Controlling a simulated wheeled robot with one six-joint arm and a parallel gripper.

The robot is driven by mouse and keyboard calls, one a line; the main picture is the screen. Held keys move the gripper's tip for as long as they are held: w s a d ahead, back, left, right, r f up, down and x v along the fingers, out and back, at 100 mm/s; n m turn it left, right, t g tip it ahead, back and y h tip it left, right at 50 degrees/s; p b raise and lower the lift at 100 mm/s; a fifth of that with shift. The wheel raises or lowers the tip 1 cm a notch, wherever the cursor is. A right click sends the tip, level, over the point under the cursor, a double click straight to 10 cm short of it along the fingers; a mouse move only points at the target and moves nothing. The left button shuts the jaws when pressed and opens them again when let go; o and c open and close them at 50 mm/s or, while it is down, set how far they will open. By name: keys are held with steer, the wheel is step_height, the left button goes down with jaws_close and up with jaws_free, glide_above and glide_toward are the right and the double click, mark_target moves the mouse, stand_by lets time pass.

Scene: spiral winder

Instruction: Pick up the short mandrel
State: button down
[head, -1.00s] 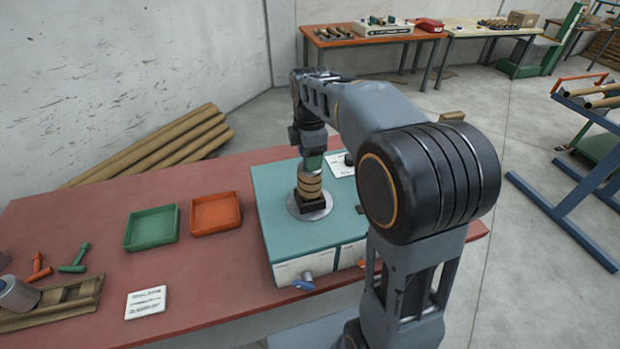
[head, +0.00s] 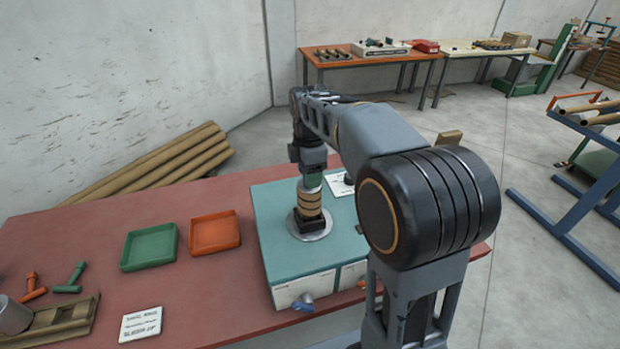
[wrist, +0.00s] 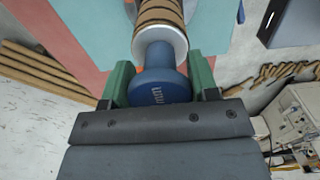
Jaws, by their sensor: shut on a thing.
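My gripper (wrist: 158,82) is shut on the blue end of the mandrel (wrist: 160,90), with a green finger on each side. Below the blue end the mandrel has a pale collar and a brown banded body. In the head view the banded body (head: 310,204) stands upright under my gripper (head: 313,182), in a black holder (head: 308,222) on a round silver plate (head: 325,232). The plate is on top of the teal box (head: 280,262). The blue end is hard to make out in the head view.
The red table (head: 200,290) carries a green tray (head: 150,263), an orange tray (head: 215,248), green and orange T-shaped pieces, and a wooden cradle (head: 60,325) with a grey cylinder. A blue knob (head: 303,301) sticks out of the box front. Brown tubes lean behind the table.

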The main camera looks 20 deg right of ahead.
step_height(320, 180, up, 2)
steer(key=shift+r, duration=0.2)
steer(key=s+a+r+p, duration=0.1)
steer(key=s+a+r, duration=0.2)
steer(key=s+r, duration=1)
steer(key=shift+s+r, duration=0.3)
steer(key=shift+r, duration=0.6)
